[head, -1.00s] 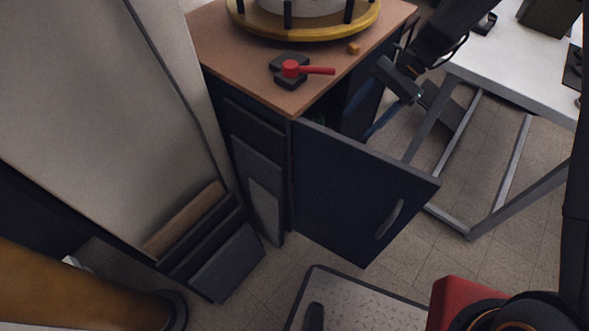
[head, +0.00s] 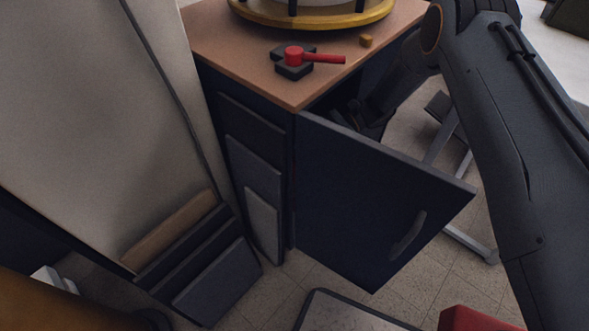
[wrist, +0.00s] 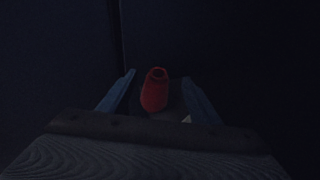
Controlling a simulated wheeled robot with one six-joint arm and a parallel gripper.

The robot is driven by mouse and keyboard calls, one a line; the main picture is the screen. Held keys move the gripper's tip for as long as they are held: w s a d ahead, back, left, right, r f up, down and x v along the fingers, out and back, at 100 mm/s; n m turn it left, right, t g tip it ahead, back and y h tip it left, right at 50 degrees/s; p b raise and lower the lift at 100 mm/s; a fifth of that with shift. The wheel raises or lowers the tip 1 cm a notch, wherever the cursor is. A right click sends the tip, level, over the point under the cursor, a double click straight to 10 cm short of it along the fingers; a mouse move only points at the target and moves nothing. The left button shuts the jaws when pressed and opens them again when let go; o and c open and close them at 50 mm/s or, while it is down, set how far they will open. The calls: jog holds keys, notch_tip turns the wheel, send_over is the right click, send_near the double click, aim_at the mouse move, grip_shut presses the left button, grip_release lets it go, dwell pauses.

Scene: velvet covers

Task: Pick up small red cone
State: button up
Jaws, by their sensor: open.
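The small red cone (wrist: 154,92) shows in the dim wrist view, between the two blue fingers of my gripper (wrist: 160,90). There is a gap on each side of it, and the fingers are apart. The cone is not visible in the head view. In the head view my arm comes in from the right and reaches behind the open door (head: 375,200) into the dark cabinet (head: 250,130). My gripper's fingertips are hidden there.
A red-handled valve (head: 300,58) and a small yellow-brown block (head: 366,40) are on the wooden cabinet top (head: 235,40). A round yellow-rimmed stand (head: 300,20) is at the back. Flat panels (head: 190,260) lean at the lower left.

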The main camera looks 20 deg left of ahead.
jog(key=x, duration=0.4)
jog(key=shift+s+f, duration=0.3)
jog(key=shift+c, duration=0.4)
jog(key=c, duration=1)
